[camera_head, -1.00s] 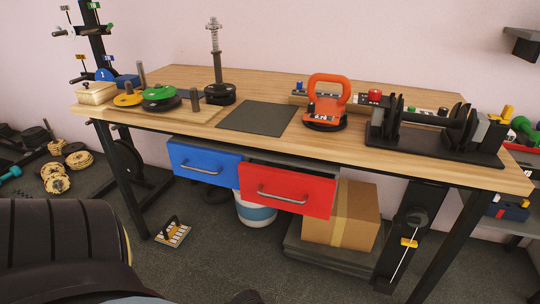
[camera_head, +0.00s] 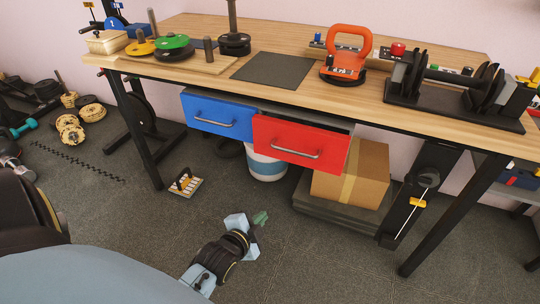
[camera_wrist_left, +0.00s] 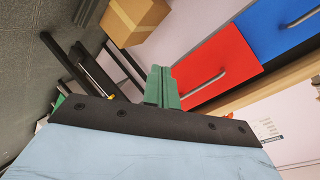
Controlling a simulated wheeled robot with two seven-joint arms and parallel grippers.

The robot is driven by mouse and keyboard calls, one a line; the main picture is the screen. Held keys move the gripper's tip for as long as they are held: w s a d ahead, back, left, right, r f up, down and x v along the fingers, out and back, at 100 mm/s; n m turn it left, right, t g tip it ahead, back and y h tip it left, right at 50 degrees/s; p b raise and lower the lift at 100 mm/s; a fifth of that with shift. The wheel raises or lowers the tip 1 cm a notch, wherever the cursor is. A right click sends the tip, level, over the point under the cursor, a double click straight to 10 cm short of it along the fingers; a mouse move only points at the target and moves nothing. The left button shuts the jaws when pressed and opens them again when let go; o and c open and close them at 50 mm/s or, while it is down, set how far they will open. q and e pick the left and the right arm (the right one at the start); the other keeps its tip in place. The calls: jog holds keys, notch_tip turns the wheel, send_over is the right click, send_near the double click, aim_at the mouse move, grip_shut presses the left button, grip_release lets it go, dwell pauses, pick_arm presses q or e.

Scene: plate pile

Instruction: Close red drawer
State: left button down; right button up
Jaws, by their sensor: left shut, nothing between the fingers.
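The red drawer (camera_head: 301,142) hangs under the wooden table's front edge and sticks out, with the grey top of its box visible behind the front panel. Its silver bar handle (camera_head: 290,151) runs across the front. My left gripper (camera_head: 260,217) is low over the floor in front of the table, below and left of the red drawer and apart from it. Its green fingers are shut and empty. In the left wrist view the green fingers (camera_wrist_left: 162,88) are together, with the red drawer (camera_wrist_left: 218,66) beyond them to the right. My right gripper is not in view.
A blue drawer (camera_head: 217,113) sits left of the red one. A cardboard box (camera_head: 352,178) and a white-blue bucket (camera_head: 265,166) stand below. Floor before the drawers is mostly clear.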

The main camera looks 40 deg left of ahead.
pick_arm(q)
jog(key=w+a+r+m+t+y, duration=0.2)
jog(key=a+r+m+t+y, duration=0.15)
jog(key=r+m+t, duration=0.2)
jog(key=b+x, duration=0.4)
jog(key=x, duration=0.9)
jog(key=shift+r+t, duration=0.35)
jog(key=shift+r, duration=0.05)
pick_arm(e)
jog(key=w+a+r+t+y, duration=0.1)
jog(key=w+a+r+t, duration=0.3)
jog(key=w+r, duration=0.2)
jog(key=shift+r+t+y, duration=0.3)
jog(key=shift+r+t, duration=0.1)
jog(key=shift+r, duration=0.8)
pick_arm(q)
jog(key=shift+w+d, duration=0.1)
jog(key=shift+d, duration=0.05)
